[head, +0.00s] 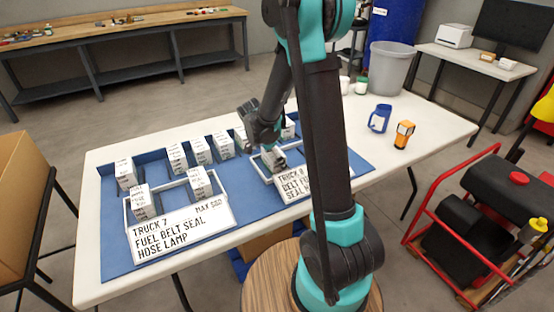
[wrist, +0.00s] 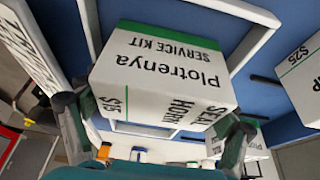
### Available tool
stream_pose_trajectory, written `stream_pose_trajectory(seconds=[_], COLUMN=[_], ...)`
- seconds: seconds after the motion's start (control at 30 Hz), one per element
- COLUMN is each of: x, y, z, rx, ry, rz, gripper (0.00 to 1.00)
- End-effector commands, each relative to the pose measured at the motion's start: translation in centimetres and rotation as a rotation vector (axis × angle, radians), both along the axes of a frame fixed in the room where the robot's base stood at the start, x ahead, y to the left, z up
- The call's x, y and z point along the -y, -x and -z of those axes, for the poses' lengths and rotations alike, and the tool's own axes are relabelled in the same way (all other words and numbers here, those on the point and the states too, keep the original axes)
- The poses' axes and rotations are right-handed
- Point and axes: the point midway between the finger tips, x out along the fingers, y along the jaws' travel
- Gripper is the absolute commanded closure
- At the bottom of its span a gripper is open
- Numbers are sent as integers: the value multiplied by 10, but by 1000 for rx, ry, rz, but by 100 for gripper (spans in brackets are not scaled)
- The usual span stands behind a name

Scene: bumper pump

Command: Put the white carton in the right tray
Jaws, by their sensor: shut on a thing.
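My gripper (head: 268,143) is shut on a white carton (head: 273,159) over the right tray (head: 257,168). In the wrist view the fingers of my gripper (wrist: 155,115) grip the sides of this carton (wrist: 165,65). I cannot tell whether the carton touches the tray floor. My arm hides part of the right tray and its sign (head: 293,185).
The left tray (head: 228,203), signed "TRUCK 7", holds cartons. Several white cartons (head: 177,158) stand in a row along the back of the blue mat (head: 115,250). A blue container (head: 379,118) and an orange device (head: 403,134) stand on the white table (head: 440,125) at right.

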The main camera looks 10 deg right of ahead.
Motion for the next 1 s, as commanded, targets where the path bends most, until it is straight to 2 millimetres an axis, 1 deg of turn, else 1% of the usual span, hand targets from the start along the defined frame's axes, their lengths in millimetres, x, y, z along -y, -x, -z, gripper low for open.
stream_pose_trajectory(seconds=[0.03,0.07,0.17,0.5,0.63,0.77,1.0], x=[0,0,0,0,-2,-8,-26], y=[0,0,0,0,0,3,9], z=[1,2,1,1,-6,-22,-67], rx=[0,0,0,0,0,1,0], ry=[0,0,0,0,0,0,0], rz=[0,0,0,0,-1,-1,-2], gripper=[55,12,0,0,0,0,0])
